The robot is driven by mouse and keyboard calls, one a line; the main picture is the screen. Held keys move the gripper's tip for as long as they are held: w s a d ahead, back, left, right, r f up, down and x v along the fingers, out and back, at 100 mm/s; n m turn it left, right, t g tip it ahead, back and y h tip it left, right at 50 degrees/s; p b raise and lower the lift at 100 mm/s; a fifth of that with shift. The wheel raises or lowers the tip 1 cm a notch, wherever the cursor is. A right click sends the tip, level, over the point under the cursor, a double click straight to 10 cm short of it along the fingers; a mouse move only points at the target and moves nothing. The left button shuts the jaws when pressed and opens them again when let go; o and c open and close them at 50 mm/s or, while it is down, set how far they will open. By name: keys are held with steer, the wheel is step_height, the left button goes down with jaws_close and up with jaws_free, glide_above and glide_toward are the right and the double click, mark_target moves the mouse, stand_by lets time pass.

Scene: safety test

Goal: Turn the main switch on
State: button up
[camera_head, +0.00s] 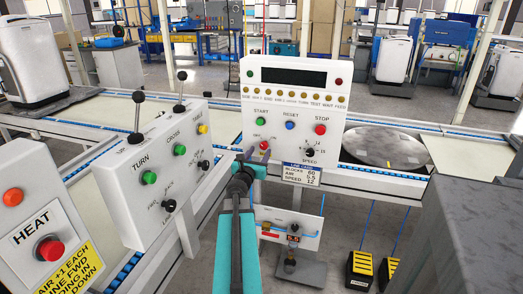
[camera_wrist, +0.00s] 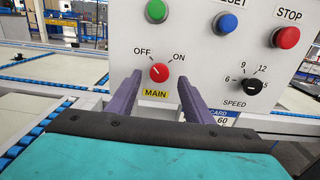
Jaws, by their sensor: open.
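The main switch (camera_wrist: 159,72) is a red rotary knob above a yellow MAIN label, on the white control panel (camera_head: 288,75). OFF is printed at its upper left and ON at its upper right. Its light mark seems to point up-left toward OFF. In the head view the knob (camera_head: 264,146) shows just above my gripper. My gripper (camera_wrist: 159,79) is open and empty, with one purple finger to each side of the knob in the picture. It faces the panel; I cannot tell whether the fingertips touch it. In the head view my gripper (camera_head: 254,155) is partly dark against the panel's lower left.
On the same panel are a green START button (camera_head: 260,120), a blue RESET button (camera_head: 290,125), a red STOP button (camera_head: 320,129) and a black SPEED dial (camera_head: 309,152). A TURN box (camera_head: 126,190) with levers stands left. A HEAT box (camera_head: 24,222) is nearer.

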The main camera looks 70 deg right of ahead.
mark_target(263, 146)
steer(key=shift+w+d, duration=0.15)
steer(key=shift+d, duration=2.25)
steer(key=shift+c, duration=0.2)
steer(key=c, duration=1)
steer(key=shift+w+a+f, duration=0.1)
steer(key=shift+a, duration=0.25)
steer(key=shift+d, duration=0.4)
